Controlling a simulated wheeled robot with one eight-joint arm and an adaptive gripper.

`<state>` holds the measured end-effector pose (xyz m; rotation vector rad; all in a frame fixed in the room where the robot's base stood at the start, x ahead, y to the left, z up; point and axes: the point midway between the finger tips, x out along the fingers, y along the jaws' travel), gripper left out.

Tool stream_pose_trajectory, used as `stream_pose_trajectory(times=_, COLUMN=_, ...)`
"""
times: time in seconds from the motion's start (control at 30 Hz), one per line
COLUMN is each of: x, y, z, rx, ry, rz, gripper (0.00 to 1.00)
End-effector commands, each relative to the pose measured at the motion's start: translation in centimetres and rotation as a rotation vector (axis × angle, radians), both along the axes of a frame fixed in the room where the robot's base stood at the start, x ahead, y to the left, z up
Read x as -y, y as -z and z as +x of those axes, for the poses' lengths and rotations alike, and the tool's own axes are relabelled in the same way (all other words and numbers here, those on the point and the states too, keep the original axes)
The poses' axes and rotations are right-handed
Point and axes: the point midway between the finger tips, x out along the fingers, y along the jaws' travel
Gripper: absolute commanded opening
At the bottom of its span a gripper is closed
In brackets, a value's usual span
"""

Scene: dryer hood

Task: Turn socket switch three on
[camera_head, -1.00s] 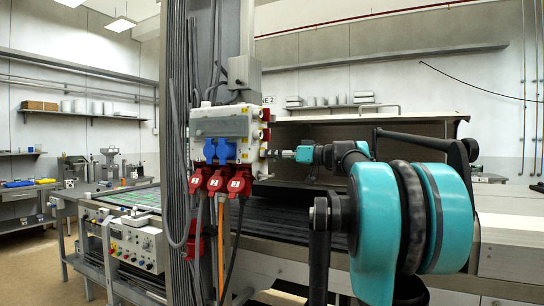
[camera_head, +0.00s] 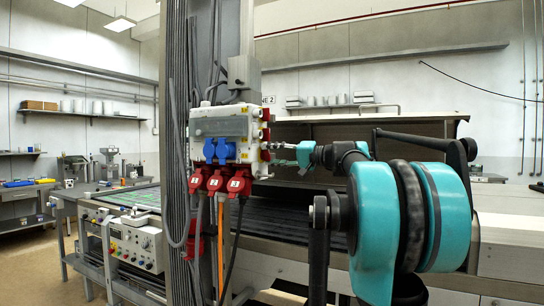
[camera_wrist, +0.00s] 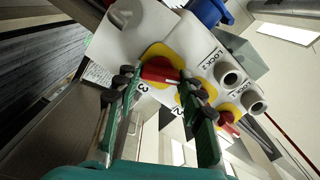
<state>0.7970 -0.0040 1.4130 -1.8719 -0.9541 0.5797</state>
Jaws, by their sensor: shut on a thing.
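Socket switch three (camera_wrist: 160,72) is a red knob on a yellow plate, marked 3, on the side of the white socket box (camera_wrist: 118,42). My gripper (camera_wrist: 163,86) is shut on this knob, with one green finger on each side of it. In the head view my gripper (camera_head: 283,148) reaches leftward to the right side of the socket box (camera_head: 226,115). The knob itself is too small to make out clearly there. In the wrist view a second yellow plate marked 2 is partly hidden by my finger, and another red knob (camera_wrist: 228,122) lies beyond it.
Two round lock buttons, the LOCK 2 button (camera_wrist: 229,75) and the LOCK 1 button (camera_wrist: 254,101), stick out beside the switches. Red plugs (camera_head: 218,183) with cables hang below the box. A dark conveyor bed (camera_head: 285,203) lies behind and below my arm.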

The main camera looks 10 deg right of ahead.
Motion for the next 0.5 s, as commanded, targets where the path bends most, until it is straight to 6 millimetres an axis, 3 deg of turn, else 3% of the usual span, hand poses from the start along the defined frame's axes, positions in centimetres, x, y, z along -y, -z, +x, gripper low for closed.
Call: stream_pose_trajectory(times=0.5, x=0.07, y=0.16, z=0.05, rx=-0.314, ry=0.001, rz=0.228, gripper=0.1)
